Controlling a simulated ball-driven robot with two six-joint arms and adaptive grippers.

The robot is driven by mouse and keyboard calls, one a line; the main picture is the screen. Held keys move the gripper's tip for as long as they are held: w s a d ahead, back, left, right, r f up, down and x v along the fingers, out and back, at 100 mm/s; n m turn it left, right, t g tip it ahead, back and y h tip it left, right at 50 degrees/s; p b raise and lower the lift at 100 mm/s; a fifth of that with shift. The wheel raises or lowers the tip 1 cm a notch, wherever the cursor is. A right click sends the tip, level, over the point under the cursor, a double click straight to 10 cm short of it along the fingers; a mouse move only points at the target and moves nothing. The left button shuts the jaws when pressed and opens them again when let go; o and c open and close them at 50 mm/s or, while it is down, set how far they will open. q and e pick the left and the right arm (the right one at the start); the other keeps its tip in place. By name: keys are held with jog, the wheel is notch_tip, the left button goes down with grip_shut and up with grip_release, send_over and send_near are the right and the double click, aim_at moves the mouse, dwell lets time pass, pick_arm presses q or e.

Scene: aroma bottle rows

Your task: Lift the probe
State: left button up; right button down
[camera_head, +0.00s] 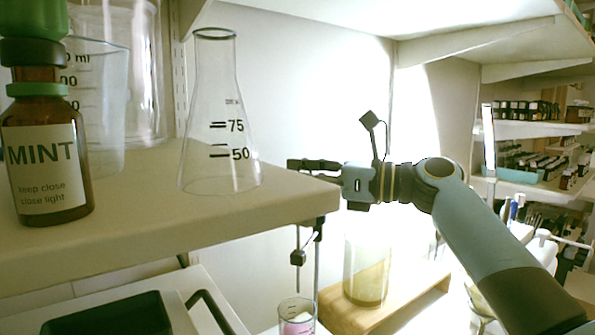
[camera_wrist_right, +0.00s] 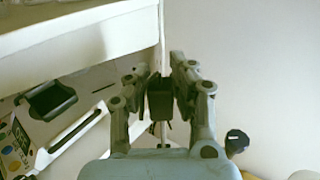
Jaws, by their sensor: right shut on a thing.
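My right gripper (camera_head: 308,165) comes in from the right at the height of the shelf edge. In the wrist view its two fingers (camera_wrist_right: 160,85) are shut on a dark block, seemingly the top of the probe (camera_wrist_right: 160,102). In the head view the shelf corner hides what is directly below the fingers. A thin rod with a small dark block (camera_head: 298,257), seemingly the probe's lower part, hangs upright below the shelf. Its lower end is above or inside the mouth of a small glass (camera_head: 283,317) with pink liquid; I cannot tell which. My left gripper is out of view.
A conical flask (camera_head: 220,120), a beaker (camera_head: 108,130) and a brown MINT bottle (camera_head: 45,150) stand on the shelf (camera_head: 285,195). A white device (camera_head: 165,300) lies below. A glass jar (camera_head: 366,270) stands on a wooden stand (camera_head: 405,303).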

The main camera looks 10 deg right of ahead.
jog(key=shift+r, duration=0.35)
jog(key=c, duration=1.4)
grip_release()
jog(key=o, duration=0.3)
jog(key=shift+f, duration=0.1)
jog(key=shift+d, duration=0.1)
jog(key=v, duration=1.2)
jog(key=shift+f, duration=0.1)
